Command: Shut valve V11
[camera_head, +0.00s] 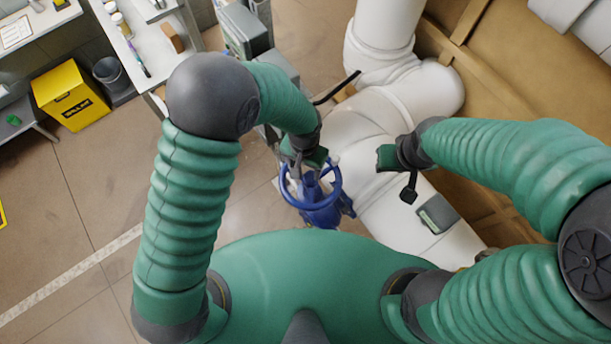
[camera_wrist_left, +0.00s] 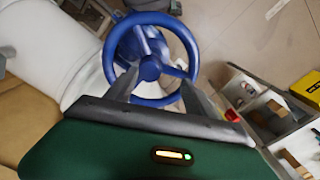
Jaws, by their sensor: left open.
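A blue valve with a round handwheel (camera_head: 318,205) stands beside the white pipe in the middle of the head view. No tag reading V11 is legible on it. My left gripper (camera_head: 311,160) is at the far side of the wheel rim and partly covers it. In the left wrist view the handwheel (camera_wrist_left: 150,68) lies in front of my left gripper (camera_wrist_left: 158,80), whose fingers are apart near the lower rim. Whether they touch the rim I cannot tell. My right gripper (camera_head: 384,158) is right of the wheel, over the pipe; its jaws are unclear.
The thick white pipe (camera_head: 450,235) runs along the right of the valve. Grey cabinets (camera_head: 243,30) stand behind it. A yellow box (camera_head: 70,95) and a dark bin (camera_head: 110,72) are at the far left. The floor on the left is open.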

